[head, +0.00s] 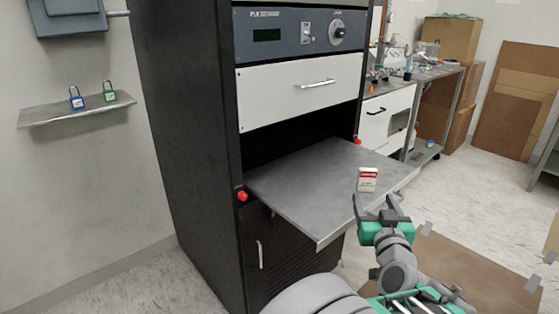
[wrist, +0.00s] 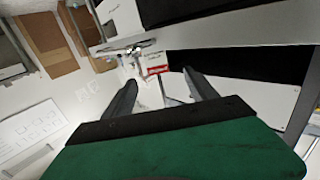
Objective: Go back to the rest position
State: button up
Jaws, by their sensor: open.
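My gripper (head: 379,204) is open and empty in the head view, at the front right edge of the grey pull-out shelf (head: 310,185). A small white and red box (head: 368,179) stands upright on that shelf near its right end, just beyond my fingertips. In the wrist view my two fingers (wrist: 160,85) are spread apart, with the box (wrist: 156,71) beyond them and between their tips. The fingers look apart from the box.
The black cabinet (head: 185,130) has a white drawer (head: 290,92) above the shelf. Red knobs (head: 242,196) sit at the shelf's sides. A wall ledge (head: 75,110) at left holds a blue and a green padlock. Cardboard (head: 480,275) lies on the floor at right.

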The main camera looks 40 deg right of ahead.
jog(key=w+a+n+y+p, duration=0.1)
jog(key=w+a, duration=0.1)
jog(key=w+a+r+n+y+p, duration=0.1)
jog(key=w+a+y+p, duration=0.1)
jog(key=w, duration=0.1)
jog(key=w+a+r+y+p, duration=0.1)
jog(key=w+a+p, duration=0.1)
jog(key=shift+w+a+r+n, duration=0.1)
jog(key=shift+w+a+n, duration=0.15)
jog(key=shift+a+n, duration=0.15)
jog(key=w+a+r+n+g+y+p, duration=0.1)
jog(key=w+a+g+y+p, duration=0.1)
jog(key=a+p, duration=0.35)
jog(key=w+a+r+n+g+y+p, duration=0.1)
jog(key=a+n+g+y+p, duration=0.15)
jog(key=a, duration=0.65)
jog(key=w+a+r+n+g+y+p, duration=0.1)
jog(key=w+a+r+y+p, duration=0.15)
jog(key=a+p, duration=0.4)
jog(key=s+a+r+g+p, duration=0.4)
jog(key=s+a, duration=0.4)
jog(key=a, duration=0.3)
jog(key=shift+s+a+r+n+g+p, duration=0.4)
jog(key=shift+r+p, duration=0.25)
jog(key=shift+p, duration=0.4)
